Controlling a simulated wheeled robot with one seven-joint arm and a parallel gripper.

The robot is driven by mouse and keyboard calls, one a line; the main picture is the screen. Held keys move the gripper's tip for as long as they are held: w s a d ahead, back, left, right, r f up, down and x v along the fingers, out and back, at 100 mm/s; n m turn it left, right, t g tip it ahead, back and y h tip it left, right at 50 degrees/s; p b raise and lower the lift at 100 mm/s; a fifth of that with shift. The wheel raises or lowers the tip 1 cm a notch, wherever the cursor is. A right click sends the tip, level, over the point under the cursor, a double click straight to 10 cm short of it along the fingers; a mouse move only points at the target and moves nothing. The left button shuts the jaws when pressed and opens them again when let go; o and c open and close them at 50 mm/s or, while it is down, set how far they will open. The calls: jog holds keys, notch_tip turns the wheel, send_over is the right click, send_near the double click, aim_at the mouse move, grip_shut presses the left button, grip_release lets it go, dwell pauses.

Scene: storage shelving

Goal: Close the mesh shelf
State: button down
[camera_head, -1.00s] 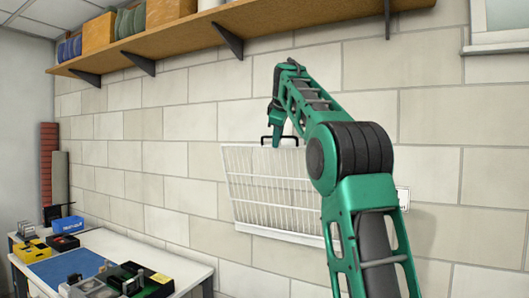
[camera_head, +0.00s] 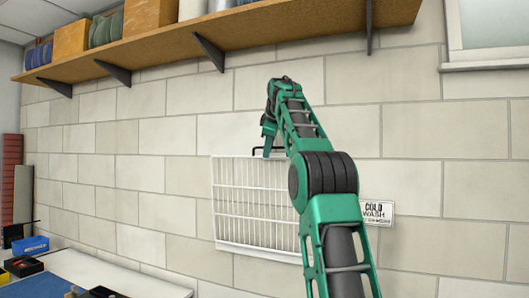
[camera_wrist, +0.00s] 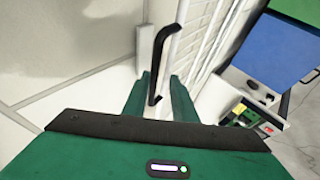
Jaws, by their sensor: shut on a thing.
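The mesh shelf (camera_head: 240,212) is a white wire panel on the block wall. It stands upright and looks close to flat against the wall. Its right part is hidden behind my arm. A black handle (camera_head: 256,150) is at its top edge. My gripper (camera_head: 268,150) points down at the handle from above. In the wrist view the black handle (camera_wrist: 163,60) runs between the two green fingers of my gripper (camera_wrist: 157,88), and they are shut on it. The exact contact is hard to see.
A wooden wall shelf (camera_head: 190,42) with boxes and rolls runs above, on dark brackets. A Cold Wash sign (camera_head: 378,211) is on the wall to the right of my arm. A worktable (camera_head: 120,275) with bins stands at the lower left. The wall between is bare.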

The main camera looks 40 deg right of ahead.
jog(key=c, duration=1.8)
grip_release()
jog(key=shift+w+a+f, duration=0.15)
jog(key=shift+w+f, duration=0.15)
jog(key=shift+w, duration=0.1)
jog(key=shift+c, duration=0.2)
jog(key=shift+s+r, duration=0.1)
jog(key=shift+s, duration=0.1)
jog(key=shift+r, duration=0.1)
jog(key=v, duration=1)
jog(key=shift+r, duration=0.2)
jog(key=shift+a, duration=0.1)
